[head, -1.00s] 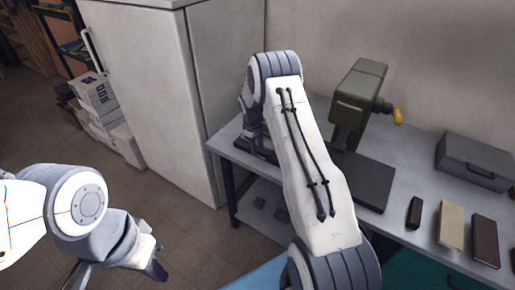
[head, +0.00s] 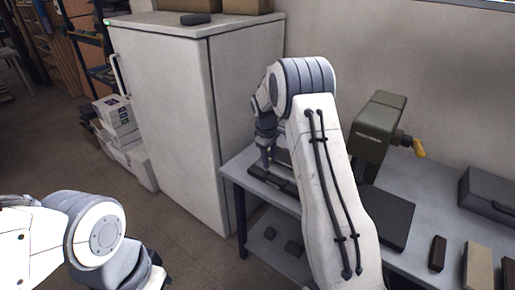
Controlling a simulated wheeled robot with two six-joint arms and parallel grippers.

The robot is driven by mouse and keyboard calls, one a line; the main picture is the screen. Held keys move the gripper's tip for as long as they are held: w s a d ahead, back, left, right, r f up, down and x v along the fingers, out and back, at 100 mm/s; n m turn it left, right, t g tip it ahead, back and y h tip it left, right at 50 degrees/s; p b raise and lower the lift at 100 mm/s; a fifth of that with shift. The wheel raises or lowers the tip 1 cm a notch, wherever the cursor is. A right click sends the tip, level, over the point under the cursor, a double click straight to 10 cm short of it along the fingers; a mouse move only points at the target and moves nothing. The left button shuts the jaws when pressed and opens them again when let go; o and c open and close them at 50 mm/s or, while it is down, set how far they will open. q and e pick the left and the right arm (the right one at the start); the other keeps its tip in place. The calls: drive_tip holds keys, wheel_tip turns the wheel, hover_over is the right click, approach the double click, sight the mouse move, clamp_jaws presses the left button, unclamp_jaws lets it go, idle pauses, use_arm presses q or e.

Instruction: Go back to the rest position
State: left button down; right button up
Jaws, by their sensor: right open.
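My right arm reaches up from the bottom centre and bends over at the top. Its gripper (head: 268,160) points down over the left end of the grey table (head: 240,172). It is open, and partly hidden by my own arm. A dark flat object (head: 286,180) lies on the table just below it; I cannot tell whether they touch. My left arm is at the lower left.
A green press with a yellow handle (head: 375,130) stands on the table behind my right arm. A grey case (head: 488,195) and several small blocks, one of them beige (head: 478,268), lie to the right. A white cabinet (head: 165,110) stands left of the table. The floor (head: 165,222) before it is clear.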

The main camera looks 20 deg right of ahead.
drive_tip(key=s+a+r+y, duration=0.1)
drive_tip(key=s+a+r, duration=0.2)
drive_tip(key=s+a, duration=0.35)
drive_tip(key=s+a+r+n, duration=0.1)
drive_tip(key=s+a+r, duration=0.25)
drive_tip(key=a, duration=0.55)
drive_tip(key=s+a+r+y, duration=0.1)
drive_tip(key=s+a+r, duration=0.3)
drive_tip(key=a, duration=0.4)
drive_tip(key=s+a, duration=0.2)
drive_tip(key=s, duration=0.9)
drive_tip(key=s+a+g+y, duration=0.1)
drive_tip(key=s+a, duration=0.2)
drive_tip(key=s, duration=0.9)
drive_tip(key=shift+s+a+r+n, duration=0.15)
drive_tip(key=shift+a+r+n, duration=0.05)
drive_tip(key=shift+a+n, duration=0.1)
